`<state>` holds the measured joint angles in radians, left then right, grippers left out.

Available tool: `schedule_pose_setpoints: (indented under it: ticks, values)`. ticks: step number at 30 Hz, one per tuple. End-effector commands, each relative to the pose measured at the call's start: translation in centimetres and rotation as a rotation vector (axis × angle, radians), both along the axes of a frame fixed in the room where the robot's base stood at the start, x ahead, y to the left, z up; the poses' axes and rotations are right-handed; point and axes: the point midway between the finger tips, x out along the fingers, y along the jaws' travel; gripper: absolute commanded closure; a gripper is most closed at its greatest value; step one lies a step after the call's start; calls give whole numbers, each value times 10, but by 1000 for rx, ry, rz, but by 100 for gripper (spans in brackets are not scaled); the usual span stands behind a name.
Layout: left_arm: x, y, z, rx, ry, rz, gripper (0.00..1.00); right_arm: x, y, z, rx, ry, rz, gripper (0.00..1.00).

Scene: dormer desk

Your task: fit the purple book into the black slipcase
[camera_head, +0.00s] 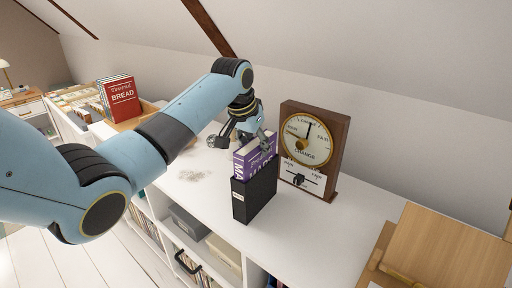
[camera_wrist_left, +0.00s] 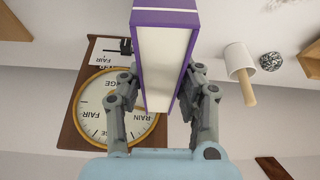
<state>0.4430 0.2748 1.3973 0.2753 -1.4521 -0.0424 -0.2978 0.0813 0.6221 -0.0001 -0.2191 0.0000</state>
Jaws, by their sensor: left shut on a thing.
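The purple book (camera_head: 249,164) stands upright, its lower part inside the black slipcase (camera_head: 254,195) on the white shelf top. Its upper part, with white lettering, shows above the slipcase's rim. My left gripper (camera_head: 255,143) is shut on the book near its top, from above. In the left wrist view the book (camera_wrist_left: 165,8) runs between the two fingers of my left gripper (camera_wrist_left: 160,100), its pale page edge facing the camera. The slipcase is not clearly seen there. My right gripper is not in view.
A brown barometer (camera_head: 308,150) stands close behind and right of the slipcase. Red books (camera_head: 122,100) stand in a wooden tray at the left. A wooden board (camera_head: 450,250) lies at the right. The white shelf top (camera_head: 330,225) is clear to the slipcase's right.

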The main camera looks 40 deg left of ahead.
Motion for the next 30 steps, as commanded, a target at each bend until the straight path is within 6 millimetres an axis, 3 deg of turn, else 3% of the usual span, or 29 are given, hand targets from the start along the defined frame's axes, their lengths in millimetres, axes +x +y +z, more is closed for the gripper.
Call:
schedule_pose_setpoints:
  ticks: [13,14,18,30]
  values:
    - [0,0,-10,1,-2,0,100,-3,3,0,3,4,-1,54]
    - [0,0,-11,1,0,0,65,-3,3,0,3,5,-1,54]
    - [0,0,-11,1,0,0,46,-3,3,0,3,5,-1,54]
    - [-2,1,-2,2,-2,0,44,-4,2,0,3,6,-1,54]
